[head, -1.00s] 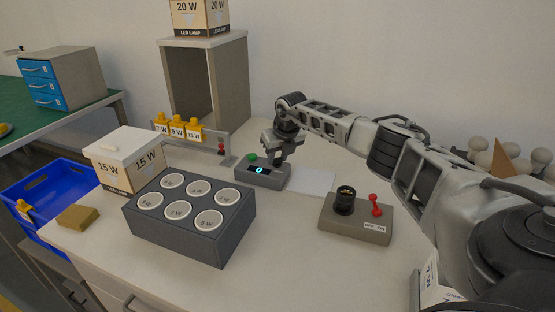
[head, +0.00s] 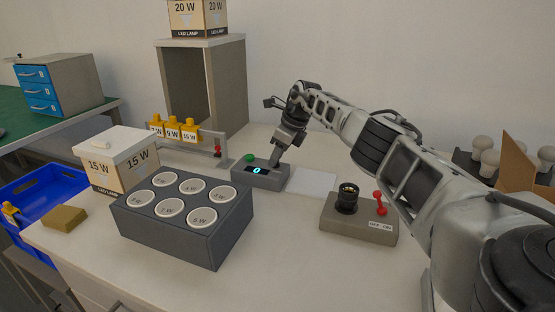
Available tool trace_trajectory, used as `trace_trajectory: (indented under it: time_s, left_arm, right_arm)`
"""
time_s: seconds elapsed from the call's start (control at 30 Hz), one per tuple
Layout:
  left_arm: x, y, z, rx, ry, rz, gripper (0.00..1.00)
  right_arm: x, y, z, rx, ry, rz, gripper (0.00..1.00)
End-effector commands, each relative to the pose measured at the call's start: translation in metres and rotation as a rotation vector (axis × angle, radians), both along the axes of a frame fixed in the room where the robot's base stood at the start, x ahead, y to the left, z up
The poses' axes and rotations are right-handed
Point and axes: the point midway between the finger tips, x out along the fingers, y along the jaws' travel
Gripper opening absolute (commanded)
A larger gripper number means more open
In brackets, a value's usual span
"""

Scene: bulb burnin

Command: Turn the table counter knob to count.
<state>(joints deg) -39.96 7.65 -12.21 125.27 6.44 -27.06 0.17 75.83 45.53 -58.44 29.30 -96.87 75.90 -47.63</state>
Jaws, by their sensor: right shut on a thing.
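The table counter (head: 262,177) is a small dark grey box on the white table with a lit display (head: 257,170) showing a cyan 0. A green button (head: 249,157) sits on its left top. My left gripper is not in view.
In front stands a grey block (head: 178,240) with several round labelled cups. A socket box (head: 358,222) with a red switch (head: 380,203) stands to the right. A white card (head: 313,181) lies beside the counter. A 15 W box (head: 112,168) and a rack of yellow tags (head: 173,130) are at left.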

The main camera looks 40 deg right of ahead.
Motion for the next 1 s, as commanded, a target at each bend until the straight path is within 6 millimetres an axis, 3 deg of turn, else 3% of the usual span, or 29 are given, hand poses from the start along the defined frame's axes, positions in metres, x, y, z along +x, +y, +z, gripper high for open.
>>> trace_trajectory:
  time_s: [0.57,0.6,0.67,1.0]
  left_arm:
    - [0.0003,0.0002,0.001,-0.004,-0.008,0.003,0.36]
    - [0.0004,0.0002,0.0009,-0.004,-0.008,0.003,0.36]
    - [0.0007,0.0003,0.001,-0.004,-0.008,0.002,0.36]
    - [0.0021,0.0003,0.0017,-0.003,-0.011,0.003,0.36]
  right_arm:
    - [-0.0005,-0.0006,-0.0002,-0.003,0.003,0.033,0.08]
    - [-0.0005,-0.0006,-0.0002,-0.003,0.003,0.033,0.39]
    - [-0.0004,-0.0006,-0.0003,-0.003,0.003,0.033,0.53]
    - [-0.0012,-0.0015,0.0034,-0.002,0.0,0.031,0.53]
